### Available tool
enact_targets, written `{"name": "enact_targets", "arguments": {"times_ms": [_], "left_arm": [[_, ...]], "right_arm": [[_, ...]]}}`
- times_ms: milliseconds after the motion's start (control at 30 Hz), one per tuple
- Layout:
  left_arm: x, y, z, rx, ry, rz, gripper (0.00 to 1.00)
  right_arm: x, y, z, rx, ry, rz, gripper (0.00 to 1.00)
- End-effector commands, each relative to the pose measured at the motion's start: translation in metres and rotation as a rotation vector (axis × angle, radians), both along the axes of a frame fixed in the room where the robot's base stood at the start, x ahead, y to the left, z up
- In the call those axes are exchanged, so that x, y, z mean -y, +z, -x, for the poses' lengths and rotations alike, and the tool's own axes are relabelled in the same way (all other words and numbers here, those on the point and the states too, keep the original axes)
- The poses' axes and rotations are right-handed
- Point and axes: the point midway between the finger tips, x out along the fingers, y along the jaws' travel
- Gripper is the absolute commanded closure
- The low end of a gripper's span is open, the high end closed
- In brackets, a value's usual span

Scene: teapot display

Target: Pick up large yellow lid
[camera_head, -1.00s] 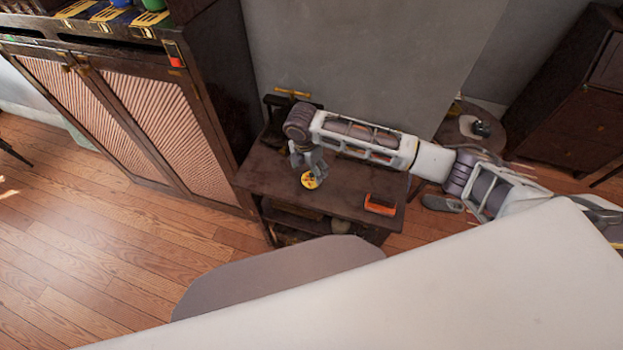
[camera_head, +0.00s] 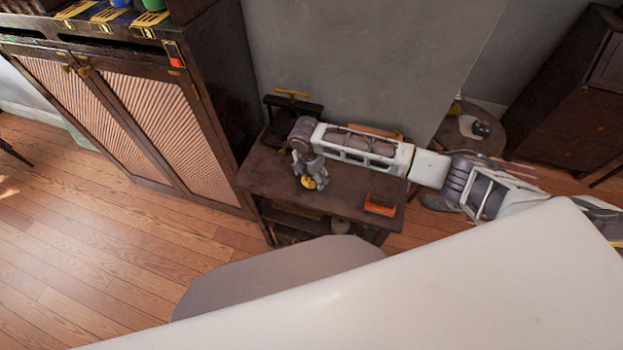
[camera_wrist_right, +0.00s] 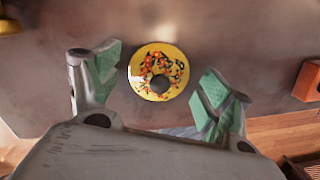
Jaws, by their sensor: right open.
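The yellow lid (camera_wrist_right: 152,74) is round, with a red and dark floral pattern and a dark knob in its middle. It lies on the dark wooden table (camera_head: 345,202). In the head view the lid (camera_head: 308,183) is partly hidden by my right gripper (camera_head: 312,180). In the right wrist view the lid shows between and a little beyond the two green-padded fingertips of my right gripper (camera_wrist_right: 158,85). The fingers are spread wide and empty, and I see no contact with the lid. My left gripper is not in view.
An orange box (camera_head: 380,205) lies at the table's right front. A dark press-like object with a yellow handle (camera_head: 291,94) stands at the table's back left. A tall cabinet (camera_head: 130,100) is close on the left, and a grey wall (camera_head: 370,60) is behind.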

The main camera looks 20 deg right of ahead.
Motion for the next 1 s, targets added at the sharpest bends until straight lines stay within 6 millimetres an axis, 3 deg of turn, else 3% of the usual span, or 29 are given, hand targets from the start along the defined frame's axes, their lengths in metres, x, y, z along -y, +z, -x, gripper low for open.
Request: {"name": "enact_targets", "arguments": {"times_ms": [400, 867, 1000], "left_arm": [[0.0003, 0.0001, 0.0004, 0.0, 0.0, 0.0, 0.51], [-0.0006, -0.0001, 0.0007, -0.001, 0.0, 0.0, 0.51], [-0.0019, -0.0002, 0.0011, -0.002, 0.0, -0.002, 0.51]], "right_arm": [[0.0001, 0.0, 0.0001, 0.0, 0.0, 0.0, 0.21], [0.0003, -0.0006, 0.0004, -0.001, -0.001, 0.0, 0.78], [0.0007, -0.0018, 0.001, -0.002, -0.001, 0.002, 0.83]]}}
